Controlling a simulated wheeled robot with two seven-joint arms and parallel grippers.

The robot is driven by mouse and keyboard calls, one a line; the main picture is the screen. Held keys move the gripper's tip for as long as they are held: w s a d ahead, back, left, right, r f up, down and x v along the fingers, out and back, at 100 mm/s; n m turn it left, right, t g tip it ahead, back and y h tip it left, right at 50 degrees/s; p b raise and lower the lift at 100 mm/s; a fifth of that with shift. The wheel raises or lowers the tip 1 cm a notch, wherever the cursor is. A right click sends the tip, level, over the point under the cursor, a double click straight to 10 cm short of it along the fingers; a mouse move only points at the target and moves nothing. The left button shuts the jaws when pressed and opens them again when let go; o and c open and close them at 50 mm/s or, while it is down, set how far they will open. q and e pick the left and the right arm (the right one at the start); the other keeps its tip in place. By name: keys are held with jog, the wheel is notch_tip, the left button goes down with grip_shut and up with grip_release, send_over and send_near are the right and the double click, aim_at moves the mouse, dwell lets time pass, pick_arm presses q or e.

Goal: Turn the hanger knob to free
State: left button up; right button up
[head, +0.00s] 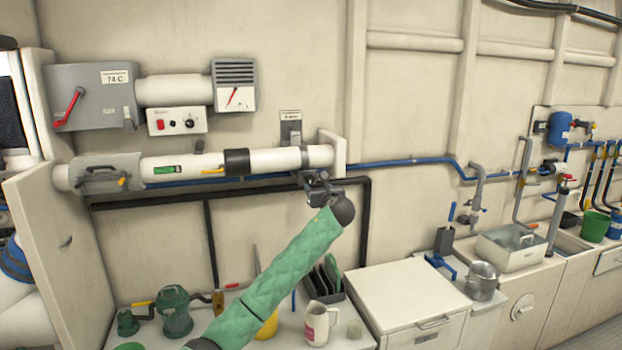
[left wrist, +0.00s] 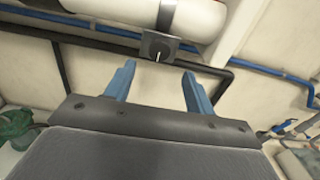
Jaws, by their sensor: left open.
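The hanger knob (left wrist: 158,50) is a dark round knob with a pale pointer, on a small grey plate (left wrist: 175,44) under the white pipe (left wrist: 205,15). The pointer stands nearly upright in the left wrist view. My left gripper (left wrist: 158,70) is open, with its two blue fingers apart. The knob lies ahead of and between the fingertips in that view; I see no contact. In the head view my left gripper (head: 320,188) is just below the right end of the white pipe (head: 190,166) and mostly hides the knob.
A black pipe (head: 368,230) bends down just right of the gripper. A blue pipe (head: 400,162) runs along the wall. Below are a jug (head: 315,324), a black holder (head: 326,283) and a white locker (head: 400,290). The wall in front of the arm is otherwise open.

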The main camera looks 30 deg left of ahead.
aim_at(310, 179)
pick_arm(q)
jog(key=shift+w+a+r+p, duration=0.25)
jog(key=shift+w+a+p, duration=0.2)
jog(key=shift+a, duration=0.15)
jog(key=shift+w+a+r+p, duration=0.2)
jog(key=shift+w+a+p, duration=0.25)
jog(key=shift+a, duration=0.1)
jog(key=p+x, duration=0.1)
jog(key=x, duration=0.2)
jog(key=shift+w+a+p, duration=0.15)
jog(key=shift+a+p, duration=0.05)
jog(key=shift+p, duration=0.2)
jog(key=shift+w+a+f, duration=0.2)
jog(key=shift+w+a, duration=0.3)
jog(key=shift+a, duration=0.05)
pick_arm(e)
jog(key=shift+s+d+r, duration=0.15)
jog(key=shift+s+r, duration=0.25)
jog(key=shift+s, duration=0.45)
jog(key=shift+s+d+r, duration=0.2)
jog(key=shift+s+r, duration=0.15)
jog(key=shift+s, duration=0.5)
jog(key=shift+s+d+r, duration=0.15)
jog(key=shift+s+r, duration=0.25)
jog(key=shift+s, duration=0.45)
pick_arm(q)
jog(key=c, duration=0.9)
pick_arm(e)
jog(key=shift+a, duration=0.1)
